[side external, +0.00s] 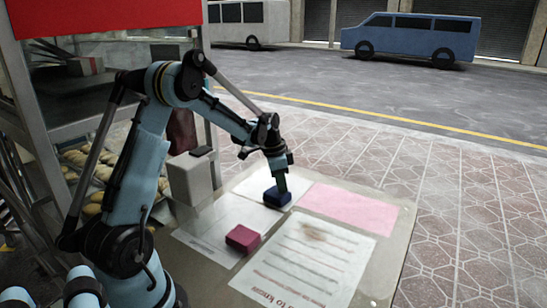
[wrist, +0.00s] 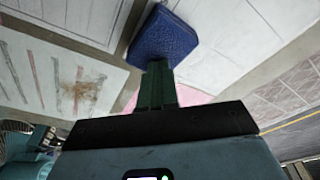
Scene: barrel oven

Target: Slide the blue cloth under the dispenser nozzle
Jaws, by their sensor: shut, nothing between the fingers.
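The blue cloth (side external: 274,199), a thick folded pad, lies on a white sheet on the table, and it also shows in the wrist view (wrist: 164,38). My gripper (side external: 282,187) points down at the cloth with its green fingers shut and empty. In the wrist view the fingertips (wrist: 158,66) meet the near edge of the cloth; I cannot tell whether they press on it. A pale box with a dark top (side external: 190,180), apparently the dispenser, stands to the left of the cloth. I cannot make out its nozzle.
A dark red folded cloth (side external: 243,238) lies in front of the blue one. A pink sheet (side external: 352,208) lies to the right, and a stained printed sheet (side external: 305,262) nearer the front. Bread (side external: 90,185) sits in a case at left. Paved ground (side external: 465,215) lies beyond the table.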

